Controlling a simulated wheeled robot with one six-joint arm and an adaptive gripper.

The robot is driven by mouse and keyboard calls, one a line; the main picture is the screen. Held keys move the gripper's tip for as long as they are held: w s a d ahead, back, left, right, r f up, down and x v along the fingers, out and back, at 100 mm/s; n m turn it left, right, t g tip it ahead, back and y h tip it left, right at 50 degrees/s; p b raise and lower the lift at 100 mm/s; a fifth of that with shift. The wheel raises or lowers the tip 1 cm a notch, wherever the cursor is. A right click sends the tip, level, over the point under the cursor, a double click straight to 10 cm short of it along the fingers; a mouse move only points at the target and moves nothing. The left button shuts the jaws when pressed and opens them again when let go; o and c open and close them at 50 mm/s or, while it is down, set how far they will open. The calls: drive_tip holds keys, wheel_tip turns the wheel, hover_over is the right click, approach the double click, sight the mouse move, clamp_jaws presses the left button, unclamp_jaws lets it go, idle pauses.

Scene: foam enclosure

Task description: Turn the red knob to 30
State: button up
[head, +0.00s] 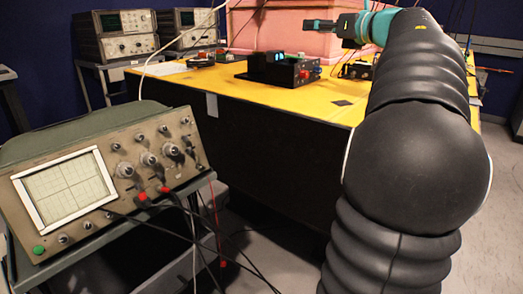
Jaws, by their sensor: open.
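A small black box (283,69) stands on the yellow tabletop. My gripper (311,24) is dark with a teal wrist and points left. It is open and empty, above and behind the box in the picture, in front of the pink foam block. It is apart from the red part.
The yellow table (215,85) carries other small devices (200,60) and a pink foam block (285,25). An oscilloscope (110,170) with loose cables stands on a cart at the near left. More instruments (115,35) stand at the back left. Floor shows between cart and table.

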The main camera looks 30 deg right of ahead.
drive_tip(key=w+a+r+m+t+h, duration=0.2)
drive_tip(key=a+r+m+t+h, duration=0.15)
drive_tip(key=a+m, duration=0.4)
wheel_tip(320, 180, down, 3)
drive_tip(key=s+a+m+g+h, duration=0.25)
drive_tip(key=m+h, duration=0.35)
drive_tip(key=m, duration=0.7)
drive_tip(key=s+a+f+m+g, duration=0.2)
drive_tip(key=s+a+f+m, duration=0.1)
drive_tip(key=f, duration=0.5)
drive_tip(key=s+a+f+m+g+y, duration=0.1)
drive_tip(key=s+a+f+m, duration=0.3)
drive_tip(key=f, duration=0.4)
drive_tip(key=s+a+f+m+g, duration=0.3)
drive_tip(key=a+f+m+g, duration=0.1)
drive_tip(key=a+f+m, duration=0.1)
wheel_tip(320, 180, down, 3)
drive_tip(key=shift+s+r+m+y, duration=0.1)
drive_tip(key=shift+s+m+y, duration=0.15)
drive_tip(key=shift+m+y, duration=0.15)
